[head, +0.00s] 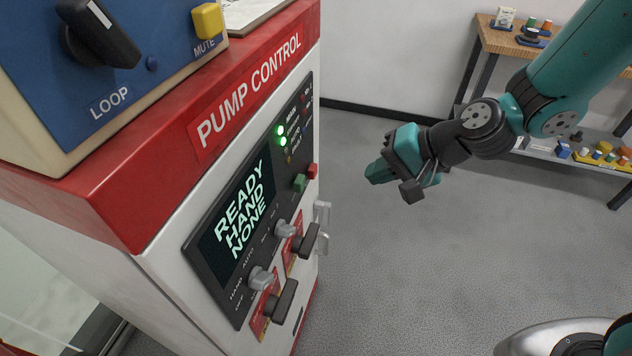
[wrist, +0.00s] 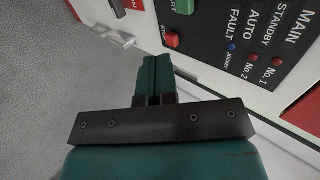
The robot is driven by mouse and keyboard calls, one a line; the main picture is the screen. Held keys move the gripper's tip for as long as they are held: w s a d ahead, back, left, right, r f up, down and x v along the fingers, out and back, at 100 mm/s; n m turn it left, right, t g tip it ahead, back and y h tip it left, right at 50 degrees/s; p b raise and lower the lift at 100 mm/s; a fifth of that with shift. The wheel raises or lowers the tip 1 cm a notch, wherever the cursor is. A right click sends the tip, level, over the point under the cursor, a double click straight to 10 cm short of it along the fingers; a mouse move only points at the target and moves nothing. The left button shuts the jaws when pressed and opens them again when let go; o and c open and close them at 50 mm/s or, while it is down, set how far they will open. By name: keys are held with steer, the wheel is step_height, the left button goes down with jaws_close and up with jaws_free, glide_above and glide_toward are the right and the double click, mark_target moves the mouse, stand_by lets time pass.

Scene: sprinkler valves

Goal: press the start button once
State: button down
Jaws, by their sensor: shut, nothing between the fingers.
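The green start button (head: 300,183) is on the dark panel of the pump control cabinet (head: 160,215), beside the red stop button (head: 313,171). In the wrist view the start button (wrist: 185,5) is cut by the top edge, and the stop button (wrist: 172,40) lies just below it. My gripper (head: 374,173) is shut and empty, in the air to the right of the panel and apart from it. In the wrist view its closed fingertips (wrist: 153,60) are below the stop button in the picture. The screen (head: 238,220) reads READY, HAND, NONE.
Grey selector knobs (head: 262,278) and dark lever handles (head: 285,300) stick out below the screen. A blue box (head: 110,65) with a LOOP knob and yellow MUTE button sits on top of the cabinet. A shelf table (head: 510,40) stands at the back right. Open floor lies between.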

mark_target(300, 183)
steer(key=a+r+p+x, duration=0.1)
steer(key=r+p+x, duration=0.1)
steer(key=x, duration=1.1)
steer(key=shift+w+a, duration=0.3)
steer(key=shift+a, duration=0.1)
